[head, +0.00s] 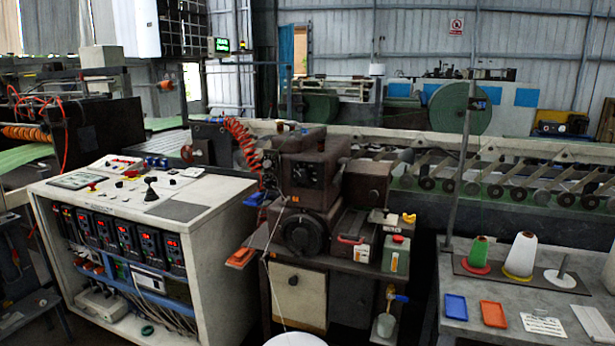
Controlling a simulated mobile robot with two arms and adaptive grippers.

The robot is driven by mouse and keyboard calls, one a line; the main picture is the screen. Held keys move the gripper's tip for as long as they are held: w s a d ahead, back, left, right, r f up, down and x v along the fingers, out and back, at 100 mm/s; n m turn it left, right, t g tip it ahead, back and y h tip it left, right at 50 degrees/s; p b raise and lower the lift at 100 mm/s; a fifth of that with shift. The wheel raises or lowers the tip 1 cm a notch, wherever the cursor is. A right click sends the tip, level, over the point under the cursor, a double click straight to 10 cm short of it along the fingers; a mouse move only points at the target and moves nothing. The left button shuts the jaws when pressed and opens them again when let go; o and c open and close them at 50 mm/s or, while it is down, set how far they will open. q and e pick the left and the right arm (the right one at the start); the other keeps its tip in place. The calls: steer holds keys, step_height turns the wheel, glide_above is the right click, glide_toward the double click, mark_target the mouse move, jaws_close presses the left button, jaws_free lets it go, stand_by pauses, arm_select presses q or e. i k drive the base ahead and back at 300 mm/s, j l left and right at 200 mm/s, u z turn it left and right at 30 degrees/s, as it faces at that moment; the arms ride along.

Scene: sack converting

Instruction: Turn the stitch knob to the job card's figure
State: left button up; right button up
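A dark brown stitching machine (315,175) stands on a bench in the middle of the head view. A large round black wheel or knob (303,233) is on its front. Smaller round dials (300,172) sit on the upper front face. I cannot tell which of these is the stitch knob, and no figures on them can be read. A white printed card (543,325) lies on the grey table at the lower right. It may be the job card, but its print is too small to read. Neither of my grippers is in view.
A white control console (215,225) with red displays stands left of the machine. The right table (465,322) holds thread cones (521,256), a blue tray (456,307) and an orange tray (494,314).

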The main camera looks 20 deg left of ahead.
mark_target(302, 176)
steer(key=i+l+z, duration=0.15)
steer(key=i+l, duration=0.15)
steer(key=i+l+z, duration=0.2)
steer(key=i, duration=0.25)
steer(key=i+l+z, duration=0.15)
steer(key=i, duration=0.3)
steer(key=u, duration=1.8)
steer(key=k, duration=0.05)
